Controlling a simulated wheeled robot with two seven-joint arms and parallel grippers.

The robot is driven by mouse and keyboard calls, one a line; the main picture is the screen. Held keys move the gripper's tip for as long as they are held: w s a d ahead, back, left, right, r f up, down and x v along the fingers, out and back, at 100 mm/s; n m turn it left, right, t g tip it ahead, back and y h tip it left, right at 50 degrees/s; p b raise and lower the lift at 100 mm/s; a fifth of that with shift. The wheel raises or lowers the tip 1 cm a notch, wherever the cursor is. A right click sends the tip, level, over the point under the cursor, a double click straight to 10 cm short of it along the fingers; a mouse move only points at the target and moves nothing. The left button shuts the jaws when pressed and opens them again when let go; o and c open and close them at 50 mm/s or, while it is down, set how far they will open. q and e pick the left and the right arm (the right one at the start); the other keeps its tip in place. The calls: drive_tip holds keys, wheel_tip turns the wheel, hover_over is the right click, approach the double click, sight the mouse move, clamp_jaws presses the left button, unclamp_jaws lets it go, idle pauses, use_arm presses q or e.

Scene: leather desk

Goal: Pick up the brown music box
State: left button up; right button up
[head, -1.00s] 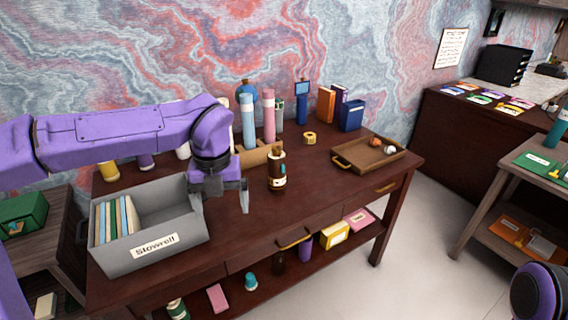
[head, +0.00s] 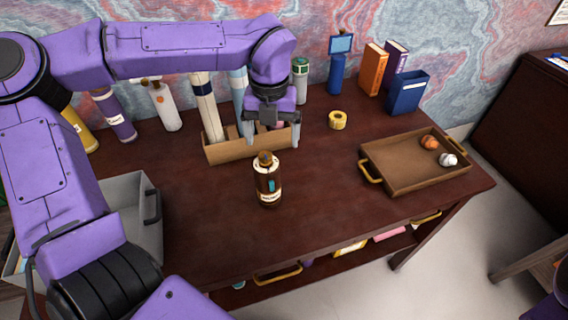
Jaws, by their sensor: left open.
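No thing here plainly reads as a music box. A dark brown bottle-shaped piece (head: 268,183) with a pale label and a brown top stands upright on the desk, near the middle. Behind it is a low brown wooden holder (head: 228,153) with tall tubes standing in it. I cannot tell if either one is the music box. My left gripper (head: 272,136) is open and points down, behind the bottle-shaped piece and in front of the holder's right end, partly hiding that end. It holds nothing that I can see. My right gripper is out of view.
A brown tray (head: 400,181) with two small balls is at the right. A yellow tape roll (head: 338,120) and a blue box (head: 408,93) stand behind. A grey bin (head: 142,220) is at the left, partly behind my arm. The desk's front middle is clear.

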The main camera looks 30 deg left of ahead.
sight(266, 167)
use_arm(q)
drive_tip(key=f, duration=0.1)
drive_tip(key=s+f, duration=0.1)
drive_tip(key=shift+s+f, duration=0.3)
drive_tip(key=shift+f, duration=0.1)
drive_tip(key=shift+s+a+f+p, duration=0.1)
drive_tip(key=shift+s+f+p, duration=0.15)
drive_tip(key=shift+s, duration=0.4)
drive_tip(key=shift+s+f+p, duration=0.2)
drive_tip(key=shift+s, duration=0.4)
drive_tip(key=f, duration=0.2)
drive_tip(key=w+f, duration=0.2)
drive_tip(key=f, duration=0.1)
drive_tip(key=shift+w+a+f+p, duration=0.15)
drive_tip(key=shift+w+f+p, duration=0.05)
drive_tip(key=shift+f+p, duration=0.15)
drive_tip(key=shift+s+r, duration=0.3)
drive_tip(key=shift+s, duration=0.2)
drive_tip(key=shift+c, duration=0.2)
drive_tip(key=shift+s, duration=0.1)
drive_tip(key=c, duration=1.6)
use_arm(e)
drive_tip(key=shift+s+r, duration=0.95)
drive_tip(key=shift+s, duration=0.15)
